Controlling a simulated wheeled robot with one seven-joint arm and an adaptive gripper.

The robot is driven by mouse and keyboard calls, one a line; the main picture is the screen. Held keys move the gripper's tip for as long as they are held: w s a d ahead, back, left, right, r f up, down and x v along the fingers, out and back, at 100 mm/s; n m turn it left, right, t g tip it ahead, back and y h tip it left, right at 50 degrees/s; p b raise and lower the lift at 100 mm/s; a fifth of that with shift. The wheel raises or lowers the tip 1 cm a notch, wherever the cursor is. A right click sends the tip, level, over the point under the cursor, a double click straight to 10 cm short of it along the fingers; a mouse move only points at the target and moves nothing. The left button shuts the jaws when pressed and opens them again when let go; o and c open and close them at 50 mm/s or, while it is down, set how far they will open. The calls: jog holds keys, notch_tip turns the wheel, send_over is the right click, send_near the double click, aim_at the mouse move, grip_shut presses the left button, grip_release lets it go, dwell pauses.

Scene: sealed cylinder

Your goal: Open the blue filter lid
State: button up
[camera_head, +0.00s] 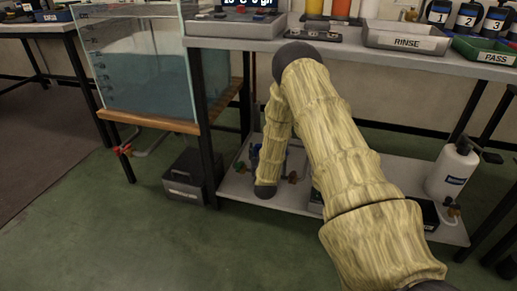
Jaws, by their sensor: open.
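No filter with a blue lid shows clearly. A small dark-blue object (254,156) stands on the lower shelf, partly hidden behind my arm; I cannot tell if it is the filter. My arm rises from the bottom right, bends at the table's front edge and comes down to a dark joint in front of the lower shelf. My gripper is not visible; it is beyond that joint or hidden by the arm.
A water tank (140,65) stands at left on a wooden-topped stand. A black box (186,180) sits on the green floor. The upper bench holds a RINSE tray (405,42) and a green PASS tray (487,52). A white bottle (452,170) stands on the lower shelf (290,197).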

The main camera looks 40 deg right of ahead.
jog(key=v, duration=0.9)
jog(key=shift+s+a, duration=0.2)
jog(key=shift+s, duration=0.1)
jog(key=shift+d+r, duration=0.1)
jog(key=c, duration=0.4)
jog(key=shift+s+d+r+p, duration=0.15)
jog(key=shift+p, duration=0.25)
jog(key=c, duration=0.4)
jog(key=s+r+n+y+p, duration=0.1)
jog(key=p, duration=0.1)
jog(key=s+d+r+y+p, duration=0.1)
jog(key=p, duration=0.1)
jog(key=s+d+r+n+y+p, duration=0.1)
jog(key=s+y+p, duration=0.1)
jog(key=p, duration=0.1)
jog(key=shift+d+n, duration=0.25)
jog(key=shift+n, duration=0.05)
grip_shut()
jog(key=shift+n+t+y, duration=0.4)
jog(key=shift+n+y, duration=0.1)
jog(key=shift+y, duration=0.3)
jog(key=b+x, duration=0.4)
jog(key=x, duration=0.7)
jog(key=shift+d+f, duration=0.15)
jog(key=shift+f, duration=0.05)
jog(key=shift+w+d, duration=0.2)
jog(key=shift+w, duration=0.4)
